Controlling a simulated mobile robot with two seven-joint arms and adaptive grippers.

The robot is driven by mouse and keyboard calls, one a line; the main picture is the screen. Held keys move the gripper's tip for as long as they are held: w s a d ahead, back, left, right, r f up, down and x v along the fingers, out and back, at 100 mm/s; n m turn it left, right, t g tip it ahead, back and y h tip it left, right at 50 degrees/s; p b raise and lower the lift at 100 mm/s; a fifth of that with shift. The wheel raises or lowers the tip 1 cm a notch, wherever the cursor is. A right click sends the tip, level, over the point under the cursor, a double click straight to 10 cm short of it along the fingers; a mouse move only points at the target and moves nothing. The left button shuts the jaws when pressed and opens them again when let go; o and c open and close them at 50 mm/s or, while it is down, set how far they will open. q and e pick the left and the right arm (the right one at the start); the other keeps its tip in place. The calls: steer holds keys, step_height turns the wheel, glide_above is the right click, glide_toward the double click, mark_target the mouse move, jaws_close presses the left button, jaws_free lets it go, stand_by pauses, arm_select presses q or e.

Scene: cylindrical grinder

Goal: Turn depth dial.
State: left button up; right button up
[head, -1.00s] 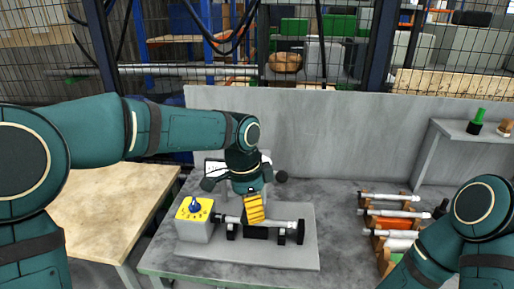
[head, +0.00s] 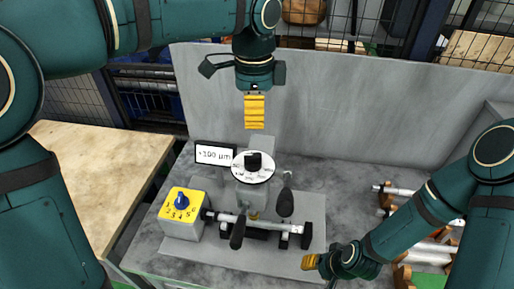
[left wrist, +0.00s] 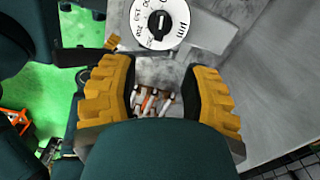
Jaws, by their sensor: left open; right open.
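The depth dial (head: 253,170) is a white disc with printed marks and a black knob on top, on a grey housing behind the workpiece. It also shows in the left wrist view (left wrist: 175,34), near the top edge. A small display (head: 212,155) beside it reads about +100 µm. My left gripper (head: 255,126) points down above and slightly behind the dial, apart from it. In the left wrist view its ribbed yellow fingers (left wrist: 160,75) are spread with nothing between them. My right gripper (head: 311,262) is open at the front right of the machine, away from the dial.
A shaft (head: 258,224) lies across supports in front, with two dark handles nearby. Racked shafts lie at right. A grey wall (head: 370,120) stands behind; a wooden table (head: 85,185) is at left.

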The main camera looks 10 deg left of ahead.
mark_target(255, 155)
arm_select(q)
step_height(255, 155, down, 13)
steer(key=shift+f+b, duration=0.1)
steer(key=shift+b, duration=0.35)
steer(key=shift+o, duration=0.3)
steer(key=shift+s, duration=0.1)
jaws_close()
